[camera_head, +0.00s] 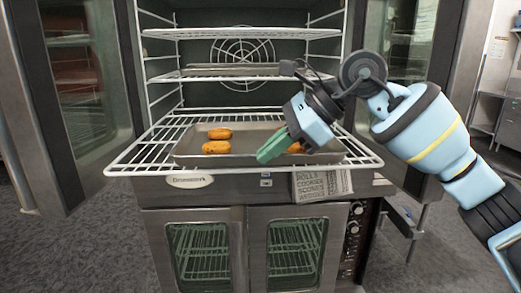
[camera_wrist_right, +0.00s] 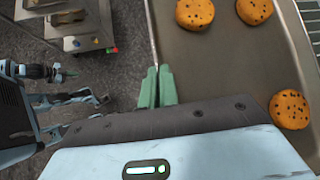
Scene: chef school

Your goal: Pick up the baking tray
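The grey metal baking tray (camera_head: 243,147) lies on the pulled-out lower wire rack of the oven, with several browned round cookies (camera_head: 218,134) on it. It also fills the right of the right wrist view (camera_wrist_right: 215,75). My right gripper (camera_head: 283,146) is at the tray's front edge, its green fingers pointing down. In the wrist view its fingers (camera_wrist_right: 157,88) are close together, with the tray's rim running in between them. It appears shut on the rim.
The lower wire rack (camera_head: 130,160) juts out of the oven. Two more racks (camera_head: 243,33) are above it, the middle one holding a flat tray (camera_head: 230,70). Open oven doors (camera_head: 80,95) flank the opening. A lower oven with closed glass doors (camera_head: 200,250) stands beneath.

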